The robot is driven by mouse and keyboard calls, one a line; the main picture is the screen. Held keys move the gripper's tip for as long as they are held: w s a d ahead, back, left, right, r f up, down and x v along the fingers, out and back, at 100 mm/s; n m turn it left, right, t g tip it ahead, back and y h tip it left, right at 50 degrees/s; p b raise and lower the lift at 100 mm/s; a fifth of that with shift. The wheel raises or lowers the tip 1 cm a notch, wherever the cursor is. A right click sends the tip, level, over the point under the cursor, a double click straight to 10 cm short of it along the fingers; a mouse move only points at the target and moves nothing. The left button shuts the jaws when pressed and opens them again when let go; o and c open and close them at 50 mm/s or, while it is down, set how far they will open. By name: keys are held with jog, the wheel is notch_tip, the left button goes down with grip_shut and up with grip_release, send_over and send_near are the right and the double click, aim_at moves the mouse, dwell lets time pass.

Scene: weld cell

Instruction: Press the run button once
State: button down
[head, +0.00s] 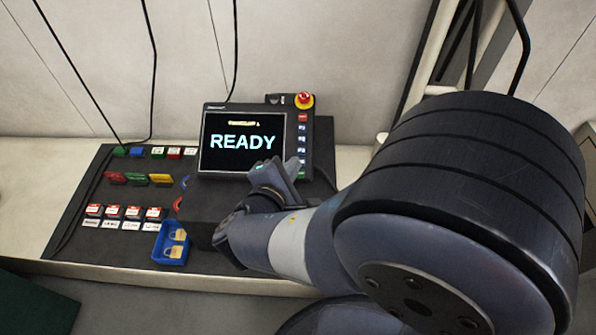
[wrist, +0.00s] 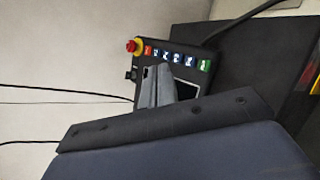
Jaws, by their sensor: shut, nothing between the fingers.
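A control pendant (head: 206,112) with a screen reading READY stands upright on the bench. A column of buttons runs down its right side, with a red button (head: 303,117) at the top, several blue ones and a green button at the bottom. The green button (wrist: 205,65) shows clearly at the right end of the row in the wrist view. Labels are too small to read, so I cannot tell which says run. My gripper (head: 284,163) is shut and empty, before the lower right of the screen, left of the lower buttons. Its fingertips (wrist: 162,70) partly cover the pendant in the wrist view.
A red emergency stop knob (head: 304,100) on a yellow base sits above the button column. Left on the bench are a blue bin (head: 171,244) with tan pieces, red, green and yellow clips (head: 137,179), and small boxes (head: 112,211). Cables hang along the wall.

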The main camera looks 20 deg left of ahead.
aim_at(301, 174)
jog(key=w+f+b, duration=0.1)
jog(key=f+b, duration=0.1)
jog(key=w+f+b, duration=0.1)
jog(key=f, duration=0.1)
jog(key=w+a+f+b, duration=0.1)
jog(key=f+b, duration=0.1)
jog(key=f, duration=0.1)
jog(key=shift+w+b, duration=0.1)
jog(key=shift+b, duration=0.2)
jog(key=shift+w+a+f+b, duration=0.1)
jog(key=shift+w+f+b, duration=0.2)
jog(key=shift+f+b, duration=0.15)
dwell(1.6)
jog(key=shift+w+d+f+b, duration=0.35)
jog(key=shift+d+b, duration=0.05)
jog(key=shift+b, duration=0.25)
jog(key=shift+w+a+f+b, duration=0.1)
jog(key=shift+w+f+b, duration=0.1)
jog(key=shift+f+b, duration=0.3)
dwell(0.4)
jog(key=shift+r, duration=0.15)
jog(key=shift+s+r+p, duration=0.4)
jog(key=shift+r+p, duration=0.1)
jog(key=shift+r, duration=0.25)
